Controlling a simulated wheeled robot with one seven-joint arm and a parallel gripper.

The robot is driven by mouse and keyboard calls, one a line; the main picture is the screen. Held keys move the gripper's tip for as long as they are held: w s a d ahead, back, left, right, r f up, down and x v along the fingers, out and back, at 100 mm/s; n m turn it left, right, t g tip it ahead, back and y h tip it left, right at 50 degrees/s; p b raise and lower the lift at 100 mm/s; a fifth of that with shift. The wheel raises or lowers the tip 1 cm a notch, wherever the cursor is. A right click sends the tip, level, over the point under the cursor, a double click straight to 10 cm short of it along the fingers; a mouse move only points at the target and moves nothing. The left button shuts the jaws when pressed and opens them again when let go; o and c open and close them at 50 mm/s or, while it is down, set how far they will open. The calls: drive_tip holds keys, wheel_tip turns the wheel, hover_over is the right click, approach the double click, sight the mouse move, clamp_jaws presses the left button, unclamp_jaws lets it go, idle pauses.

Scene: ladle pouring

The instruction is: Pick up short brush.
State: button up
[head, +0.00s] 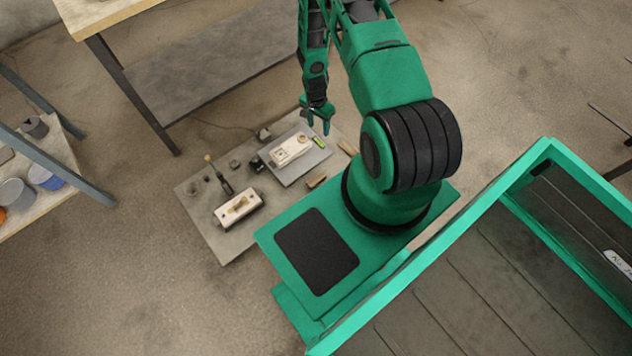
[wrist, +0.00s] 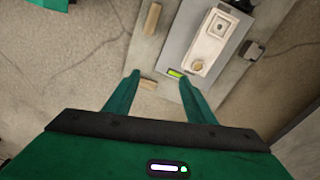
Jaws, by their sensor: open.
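My gripper (wrist: 158,80) is open and empty, pointing down above the grey board; in the head view its fingers (head: 318,120) hang over the board's far right side. A short tan wooden piece (wrist: 148,84) shows between the fingertips in the wrist view, close to the left one. It also shows in the head view (head: 346,147), right of the grey tray. A longer wooden piece (wrist: 152,18) lies farther up in the wrist view and near the tray's front in the head view (head: 317,182). I cannot tell which piece is the short brush; no bristles show.
The grey tray (wrist: 172,58) holds a white box (wrist: 212,38) and a small yellow-green item (wrist: 175,73) by the right fingertip. A table leg (head: 130,92) stands behind.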

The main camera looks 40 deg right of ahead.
drive_tip(key=s+a+f+m, duration=0.1)
drive_tip(key=s+a+f, duration=0.25)
drive_tip(key=f, duration=0.45)
drive_tip(key=s+a+f+m, duration=0.2)
drive_tip(key=s+a+f, duration=0.15)
drive_tip(key=f, duration=0.55)
hover_over(316, 178)
drive_tip(key=shift+y, duration=0.4)
drive_tip(key=f, duration=0.3)
drive_tip(key=s+f, duration=0.1)
drive_tip(key=f, duration=0.1)
drive_tip(key=shift+w+a+f, duration=0.1)
drive_tip(key=shift+w+f, duration=0.1)
drive_tip(key=shift+f, duration=1.2)
drive_tip(key=shift+w+f, duration=0.15)
drive_tip(key=shift+f, duration=1.2)
drive_tip(key=c, duration=1.3)
clamp_jaws()
drive_tip(key=shift+r, duration=0.1)
drive_tip(key=shift+r, duration=0.55)
wheel_tip(316, 178, up, 3)
drive_tip(key=shift+f, duration=0.15)
drive_tip(key=s+a+r, duration=0.3)
drive_tip(key=a+r, duration=0.4)
drive_tip(key=a, duration=0.4)
